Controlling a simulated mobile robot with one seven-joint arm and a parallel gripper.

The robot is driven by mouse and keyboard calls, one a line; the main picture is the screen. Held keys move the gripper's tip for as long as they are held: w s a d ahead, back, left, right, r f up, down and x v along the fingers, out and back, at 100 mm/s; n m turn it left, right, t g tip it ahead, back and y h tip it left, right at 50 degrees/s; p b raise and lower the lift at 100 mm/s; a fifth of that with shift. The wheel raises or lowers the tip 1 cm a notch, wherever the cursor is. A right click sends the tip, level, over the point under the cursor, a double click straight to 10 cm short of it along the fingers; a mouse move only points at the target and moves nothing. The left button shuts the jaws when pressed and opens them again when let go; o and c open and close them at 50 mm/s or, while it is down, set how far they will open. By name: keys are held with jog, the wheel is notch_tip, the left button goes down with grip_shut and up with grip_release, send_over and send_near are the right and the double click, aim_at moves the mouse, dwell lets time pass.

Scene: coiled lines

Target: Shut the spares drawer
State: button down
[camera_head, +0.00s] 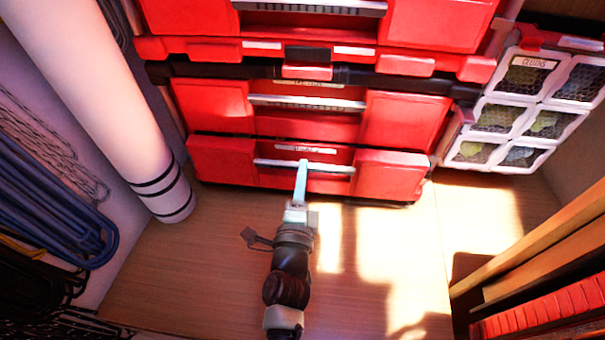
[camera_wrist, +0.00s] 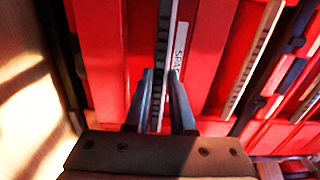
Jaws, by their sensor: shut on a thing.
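The spares drawer (camera_head: 392,178) is the lowest drawer of the red drawer stack, at the middle of the head view. Its front appears to stand a little forward of the drawer above. My gripper (camera_head: 303,166) is shut on the drawer's pale bar handle (camera_head: 335,169), near the bar's middle. In the wrist view, the two fingers of my gripper (camera_wrist: 162,82) lie on either side of the handle (camera_wrist: 162,38). A white label (camera_wrist: 181,45) beginning "SPA" shows beside it, its end hidden by a finger.
Another red drawer (camera_head: 405,122) sits directly above. A white roll (camera_head: 95,90) and coiled lines (camera_head: 50,210) stand left. A white bin unit (camera_head: 500,118) labelled "CLOTHS" is right, wooden boards (camera_head: 540,245) front right. The wooden floor (camera_head: 385,265) before the drawers is clear beside my arm.

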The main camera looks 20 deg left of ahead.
jog(key=x, duration=0.3)
jog(key=shift+w+a, duration=0.15)
jog(key=shift+w, duration=0.2)
jog(key=shift+w+r, duration=0.1)
jog(key=c, duration=0.8)
grip_release()
jog(key=shift+w, duration=0.1)
jog(key=shift+o, duration=0.2)
jog(key=v, duration=1.3)
